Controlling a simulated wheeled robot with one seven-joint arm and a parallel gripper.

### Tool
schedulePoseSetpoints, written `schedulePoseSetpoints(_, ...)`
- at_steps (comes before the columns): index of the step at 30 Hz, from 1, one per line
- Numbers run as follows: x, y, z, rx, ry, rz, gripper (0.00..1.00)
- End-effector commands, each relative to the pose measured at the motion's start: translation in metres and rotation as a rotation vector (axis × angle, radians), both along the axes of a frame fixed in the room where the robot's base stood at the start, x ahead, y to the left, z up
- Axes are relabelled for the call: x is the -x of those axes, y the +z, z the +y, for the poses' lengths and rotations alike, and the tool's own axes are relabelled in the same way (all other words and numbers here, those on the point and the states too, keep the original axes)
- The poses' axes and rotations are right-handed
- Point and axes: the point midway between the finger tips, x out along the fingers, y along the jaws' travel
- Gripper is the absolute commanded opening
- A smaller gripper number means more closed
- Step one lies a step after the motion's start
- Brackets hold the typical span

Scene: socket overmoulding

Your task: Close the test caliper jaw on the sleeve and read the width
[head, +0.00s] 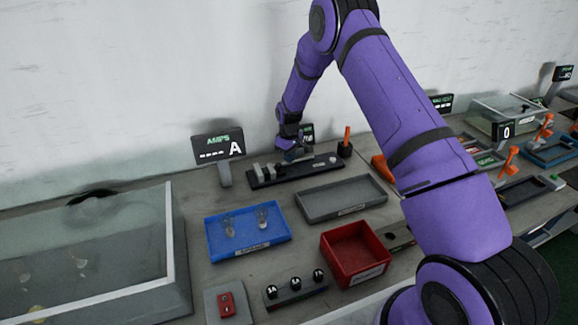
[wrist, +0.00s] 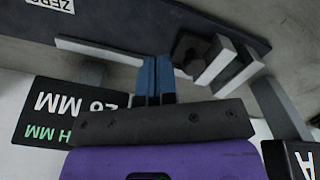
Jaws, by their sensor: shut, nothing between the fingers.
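The test caliper is a long dark bar (head: 312,172) at the back of the bench by the wall, with pale upright blocks (head: 257,172) at its left part. In the wrist view its dark base (wrist: 130,22) crosses the top, with pale jaw blocks (wrist: 232,66) at the right. A dark, angular piece (wrist: 188,52), perhaps the sleeve, stands against these blocks. My gripper (head: 292,152) is down at the caliper. Its blue fingers (wrist: 155,72) are shut and empty, close beside the dark piece; contact is unclear. An upside-down display (wrist: 62,112) shows a partly hidden MM reading, seemingly ending in 6.
A display marked A (head: 218,148) stands left of the caliper. In front lie a blue tray (head: 248,245) with clear parts, a grey tray (head: 342,198) and a red bin (head: 355,252). An orange-handled tool (head: 346,140) stands at the caliper's right end. A glass-sided case (head: 95,250) fills the left.

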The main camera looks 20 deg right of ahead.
Motion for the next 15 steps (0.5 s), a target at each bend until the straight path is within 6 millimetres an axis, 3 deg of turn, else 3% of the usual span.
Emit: schedulePoseSetpoints(15, -0.001, 0.035, 0.000, 0.000, 0.000, -0.002, 0.00)
